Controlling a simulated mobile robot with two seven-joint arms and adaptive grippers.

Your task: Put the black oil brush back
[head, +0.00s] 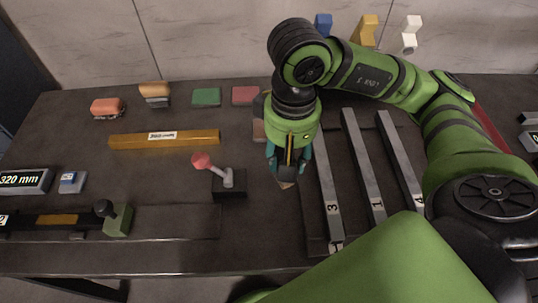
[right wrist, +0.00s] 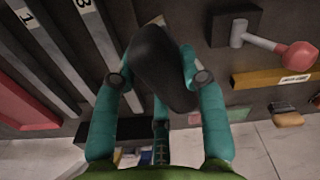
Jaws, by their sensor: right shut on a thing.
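The black oil brush (right wrist: 163,66) shows in the right wrist view as a dark, rounded block, tilted between the teal fingers of my right gripper (right wrist: 160,80). In the head view my right gripper (head: 288,165) points down over the middle of the dark table (head: 265,235), right of the red-knobbed lever and left of the numbered grey bars. It is shut on the brush, which is mostly hidden there by the fingers. My left gripper is not in view.
Orange (head: 107,107), green (head: 206,97) and red (head: 245,95) blocks lie along the back. A yellow bar (head: 165,138) lies in front of them. The red-knobbed lever (head: 228,180) stands close left of the gripper. Grey bars (head: 362,165) lie to its right.

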